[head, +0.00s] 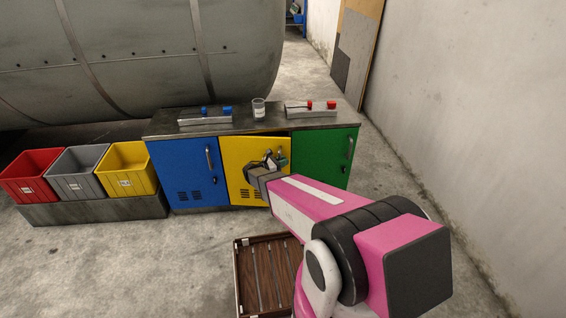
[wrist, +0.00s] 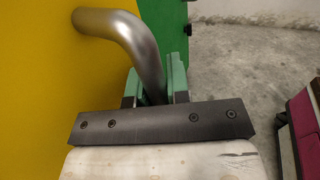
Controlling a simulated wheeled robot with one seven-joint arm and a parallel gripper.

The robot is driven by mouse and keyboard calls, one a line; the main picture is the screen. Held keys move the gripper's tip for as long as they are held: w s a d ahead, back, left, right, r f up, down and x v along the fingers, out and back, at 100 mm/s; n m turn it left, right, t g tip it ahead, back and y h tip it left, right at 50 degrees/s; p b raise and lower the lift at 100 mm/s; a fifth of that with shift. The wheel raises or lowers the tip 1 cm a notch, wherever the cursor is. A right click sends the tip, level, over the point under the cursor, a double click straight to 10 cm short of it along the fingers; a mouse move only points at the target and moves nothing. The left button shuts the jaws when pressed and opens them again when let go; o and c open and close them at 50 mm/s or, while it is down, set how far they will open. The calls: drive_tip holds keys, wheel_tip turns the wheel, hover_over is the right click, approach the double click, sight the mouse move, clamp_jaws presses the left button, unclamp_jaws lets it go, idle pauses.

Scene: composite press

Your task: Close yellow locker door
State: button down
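The yellow locker door (head: 236,165) is the middle door of a low cabinet in the head view. It looks slightly ajar, with a dark gap along its top edge. It fills the left of the wrist view (wrist: 45,90). Its bent metal handle (wrist: 125,32) runs down between the green fingers of my gripper (wrist: 155,88). The fingers sit close on both sides of the bar and appear shut on it. In the head view my gripper (head: 276,160) is at the door's right side, and my arm hides its lower right part.
A blue door (head: 188,170) is at the left and a green door (head: 325,155) at the right. The cabinet top (head: 245,124) bears a cup and two switch panels. A brown slatted crate (head: 262,275) lies on the floor in front. Coloured bins (head: 125,170) stand at left.

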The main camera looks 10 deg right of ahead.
sight(284, 154)
drive_tip(key=w, duration=0.1)
drive_tip(key=w+d, duration=0.1)
drive_tip(key=w, duration=0.3)
drive_tip(key=shift+w+d+f, duration=0.1)
drive_tip(key=shift+w+d, duration=0.15)
drive_tip(key=shift+s, duration=0.2)
drive_tip(key=c, duration=1.4)
unclamp_jaws()
drive_tip(key=v, duration=1.1)
